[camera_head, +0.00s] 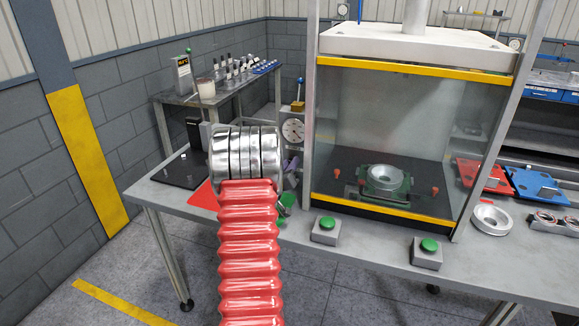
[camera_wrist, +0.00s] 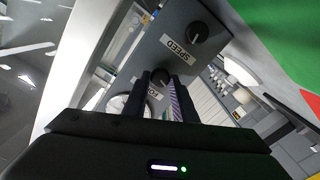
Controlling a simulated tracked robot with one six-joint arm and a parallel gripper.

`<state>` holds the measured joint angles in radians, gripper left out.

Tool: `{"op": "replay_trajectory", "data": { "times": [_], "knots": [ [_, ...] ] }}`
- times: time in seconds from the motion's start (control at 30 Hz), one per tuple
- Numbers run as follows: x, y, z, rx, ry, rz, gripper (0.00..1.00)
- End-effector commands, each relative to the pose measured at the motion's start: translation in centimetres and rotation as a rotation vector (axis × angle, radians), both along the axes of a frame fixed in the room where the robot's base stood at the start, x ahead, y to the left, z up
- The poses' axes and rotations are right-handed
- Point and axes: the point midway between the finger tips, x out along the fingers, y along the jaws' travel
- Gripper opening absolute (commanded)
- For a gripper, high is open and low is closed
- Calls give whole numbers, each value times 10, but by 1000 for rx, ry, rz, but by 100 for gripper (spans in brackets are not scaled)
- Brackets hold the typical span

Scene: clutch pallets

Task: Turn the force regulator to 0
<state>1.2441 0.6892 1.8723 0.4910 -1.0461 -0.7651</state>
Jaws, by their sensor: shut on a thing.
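The force regulator (camera_wrist: 161,73) is a round black knob on a grey panel (camera_wrist: 166,44), in the middle of the wrist view. My gripper (camera_wrist: 160,80) has its two dark fingers on either side of this knob and is shut on it. A label below the knob is partly covered by the fingers. The pointer and any scale of the knob cannot be read. In the head view my red and silver arm hides the gripper and the knob.
A second black knob (camera_wrist: 195,33) marked SPEED sits close by on the same panel. A round dial gauge (camera_head: 293,130) stands beside the glass-fronted press (camera_head: 385,130). Two green buttons (camera_head: 325,223) (camera_head: 428,245) are at the front of the table.

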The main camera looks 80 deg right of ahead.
Motion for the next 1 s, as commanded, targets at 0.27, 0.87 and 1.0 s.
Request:
{"op": "replay_trajectory", "data": {
  "times": [0.27,0.87,1.0],
  "knots": [
    [3,-1,1,21,263,4,2],
    [5,-1,-1,73,822,6,2],
    [5,-1,-1,82,926,6,2]
  ]
}}
